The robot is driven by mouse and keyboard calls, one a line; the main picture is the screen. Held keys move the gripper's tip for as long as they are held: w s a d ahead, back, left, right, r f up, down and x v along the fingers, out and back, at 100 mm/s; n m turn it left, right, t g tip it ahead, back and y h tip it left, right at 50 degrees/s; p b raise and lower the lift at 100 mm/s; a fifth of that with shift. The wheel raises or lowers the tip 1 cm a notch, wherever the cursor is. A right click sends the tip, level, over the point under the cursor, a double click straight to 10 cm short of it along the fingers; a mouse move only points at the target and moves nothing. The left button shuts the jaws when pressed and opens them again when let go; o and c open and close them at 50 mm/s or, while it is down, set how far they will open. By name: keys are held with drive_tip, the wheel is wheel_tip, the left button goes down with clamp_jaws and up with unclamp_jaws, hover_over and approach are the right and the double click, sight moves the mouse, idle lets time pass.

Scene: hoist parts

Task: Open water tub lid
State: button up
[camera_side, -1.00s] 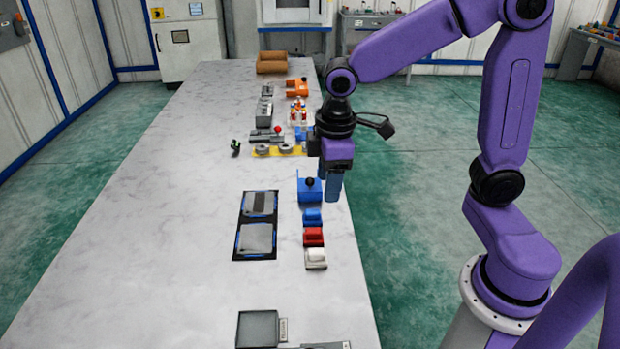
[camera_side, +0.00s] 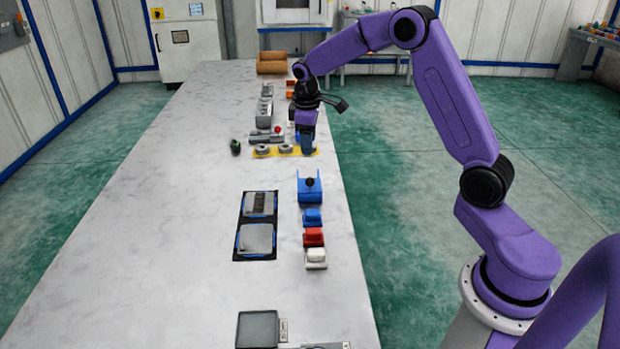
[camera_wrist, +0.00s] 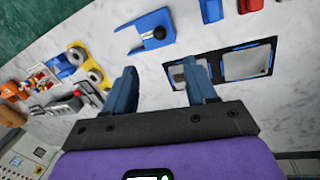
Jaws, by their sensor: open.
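I cannot tell for sure which thing is the water tub. A square grey-topped box (camera_side: 257,329) with a small label beside it sits at the near end of the table and looks shut. A blue holder with a black knob (camera_side: 310,188) stands near the right edge; it also shows in the wrist view (camera_wrist: 153,34). My gripper (camera_side: 307,152) is over the far right part of the table, by the yellow plate. In the wrist view my gripper (camera_wrist: 160,75) is open, with nothing between its two blue fingers.
A black frame (camera_side: 239,241) holds two grey panels. Blue (camera_side: 312,216), red (camera_side: 313,236) and white (camera_side: 316,258) blocks line the right edge. A yellow plate (camera_side: 270,153) with grey rings and several parts lie farther back. The table's left side is clear.

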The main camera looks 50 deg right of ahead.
sight(310, 178)
drive_tip(key=f, duration=0.5)
drive_tip(key=w+d+f, duration=0.1)
drive_tip(key=f, duration=0.4)
drive_tip(key=d+f, duration=0.1)
drive_tip(key=f, duration=0.4)
drive_tip(key=shift+w+d, duration=0.2)
drive_tip(key=shift+w, duration=0.1)
